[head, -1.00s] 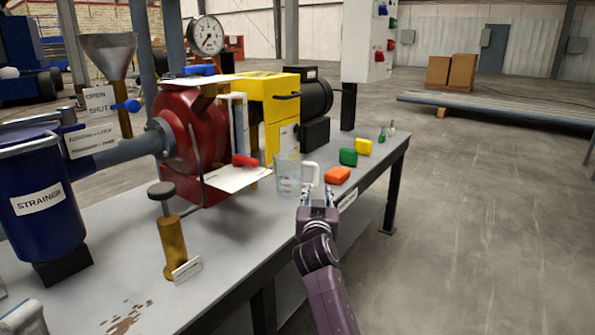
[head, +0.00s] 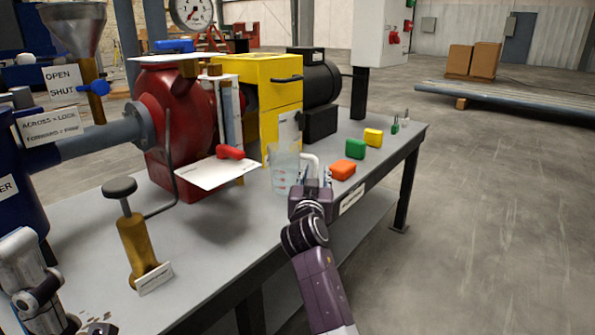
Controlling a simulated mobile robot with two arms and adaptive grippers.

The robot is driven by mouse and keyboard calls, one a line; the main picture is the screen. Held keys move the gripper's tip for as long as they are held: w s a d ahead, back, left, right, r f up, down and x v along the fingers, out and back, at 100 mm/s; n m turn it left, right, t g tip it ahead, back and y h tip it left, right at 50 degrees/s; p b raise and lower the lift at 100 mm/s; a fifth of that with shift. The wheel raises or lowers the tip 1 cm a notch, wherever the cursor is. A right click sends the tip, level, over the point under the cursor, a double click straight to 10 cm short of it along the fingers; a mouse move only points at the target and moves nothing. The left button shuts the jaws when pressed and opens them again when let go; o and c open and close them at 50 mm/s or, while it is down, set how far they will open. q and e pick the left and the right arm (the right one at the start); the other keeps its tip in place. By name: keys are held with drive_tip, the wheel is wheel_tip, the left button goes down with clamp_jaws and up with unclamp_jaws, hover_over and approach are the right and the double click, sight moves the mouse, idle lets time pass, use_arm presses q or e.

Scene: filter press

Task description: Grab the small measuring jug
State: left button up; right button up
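The small measuring jug (head: 283,172) is clear with faint markings and a pale handle on its right side. It stands upright on the grey bench, beside the red pump. My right gripper (head: 315,178) is at the jug's handle, its fingers apart and pointing away from me. The fingertips overlap the handle in the picture, and I cannot tell whether they touch it. My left arm shows at the lower left; its gripper is mostly cut off by the frame's bottom edge, so its state is unclear.
A brass post with a dark knob (head: 138,240) stands nearer.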

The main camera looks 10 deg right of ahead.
drive_tip(key=shift+s+a+r, duration=0.1)
clamp_jaws()
drive_tip(key=shift+r, duration=0.3)
idle(0.4)
